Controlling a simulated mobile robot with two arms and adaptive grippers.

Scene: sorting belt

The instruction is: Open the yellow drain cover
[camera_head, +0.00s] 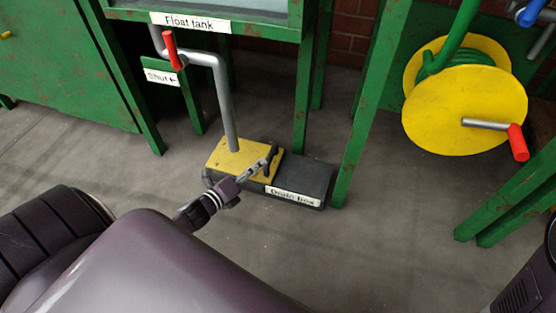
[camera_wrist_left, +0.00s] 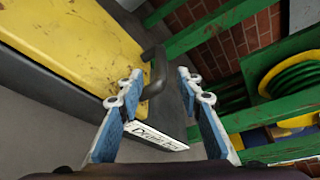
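The yellow drain cover (camera_head: 222,156) lies flat on the left part of the dark drain box (camera_head: 312,177), around the foot of a grey pipe. It also shows in the left wrist view (camera_wrist_left: 85,42), scuffed and worn. A dark bar handle (camera_wrist_left: 157,72) stands up at its edge. My left gripper (camera_head: 268,165) is at this handle, low over the box. In the left wrist view, its two blue-and-grey fingers (camera_wrist_left: 159,88) are apart, with the handle between or just beyond the tips. I cannot tell whether they touch it. My right gripper is not in view.
The grey pipe (camera_head: 224,105) rises from the cover and bends to a red-handled lever (camera_head: 171,50) by a "Shut" sign (camera_head: 160,77). Green frame legs (camera_head: 303,90) stand behind. A yellow hose reel (camera_head: 465,108) is at right. The floor in front is clear.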

